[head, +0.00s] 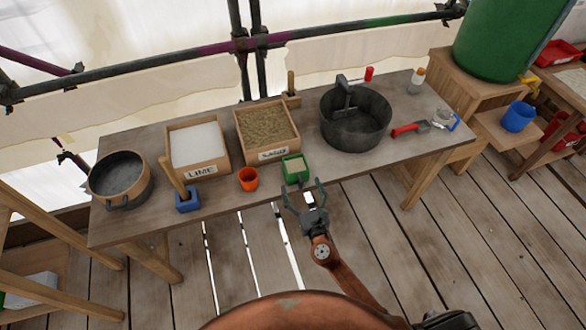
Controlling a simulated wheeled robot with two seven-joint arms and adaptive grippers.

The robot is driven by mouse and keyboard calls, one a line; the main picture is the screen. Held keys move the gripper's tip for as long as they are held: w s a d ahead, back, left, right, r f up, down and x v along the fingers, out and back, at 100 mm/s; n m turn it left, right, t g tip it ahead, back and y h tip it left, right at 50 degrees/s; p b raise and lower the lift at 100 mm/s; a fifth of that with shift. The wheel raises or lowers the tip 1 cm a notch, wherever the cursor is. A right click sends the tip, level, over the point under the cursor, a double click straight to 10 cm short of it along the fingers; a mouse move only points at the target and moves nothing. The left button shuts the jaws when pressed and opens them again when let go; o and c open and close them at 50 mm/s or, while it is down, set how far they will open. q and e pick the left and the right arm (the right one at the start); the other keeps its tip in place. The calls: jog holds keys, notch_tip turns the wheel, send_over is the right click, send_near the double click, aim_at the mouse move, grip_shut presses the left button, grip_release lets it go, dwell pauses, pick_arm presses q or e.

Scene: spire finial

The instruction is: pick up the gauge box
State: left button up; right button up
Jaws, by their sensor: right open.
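A small green box (296,168), the likeliest gauge box, stands upright near the front edge of the wooden table (350,168). Its top looks open, with a pale inside. My right gripper (302,186) is open, its two fingers spread toward the green box from the front. The fingertips are just short of the box or close beside its front; I cannot tell whether they touch. Nothing is between the fingers. My left gripper is not in view.
An orange cup (248,179) stands left of the green box, then a blue holder (188,201) with a wooden handle. Trays labelled LIME (196,146) and SAND (266,127) stand behind. A black bucket (356,130) stands right; a round pan (122,179) is far left.

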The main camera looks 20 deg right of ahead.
aim_at(296, 167)
jog(key=w, duration=0.5)
jog(key=w+r, duration=0.1)
jog(key=w, duration=0.1)
jog(key=shift+w+d, duration=0.2)
jog(key=shift+w, duration=0.15)
jog(key=shift+r, duration=0.1)
jog(key=c, duration=1.3)
jog(key=shift+r, duration=0.1)
jog(key=shift+c, duration=0.2)
